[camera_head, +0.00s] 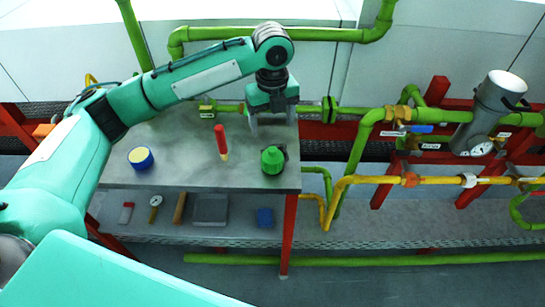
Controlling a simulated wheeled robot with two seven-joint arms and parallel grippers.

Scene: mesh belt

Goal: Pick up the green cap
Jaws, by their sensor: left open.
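The green cap (272,160) sits on the grey table top near its right front edge, with a darker part showing behind it. My left gripper (270,121) is above the back right of the table, pointing down, with its fingers apart and nothing between them. It is behind the green cap in the picture and clear of it. My right gripper is not in view.
A red-handled tool (221,142) stands left of the cap, and a blue and yellow round container (141,157) is farther left on the table (200,176). Several items lie on the lower shelf. Green and yellow pipes and a gauge (480,146) are at right.

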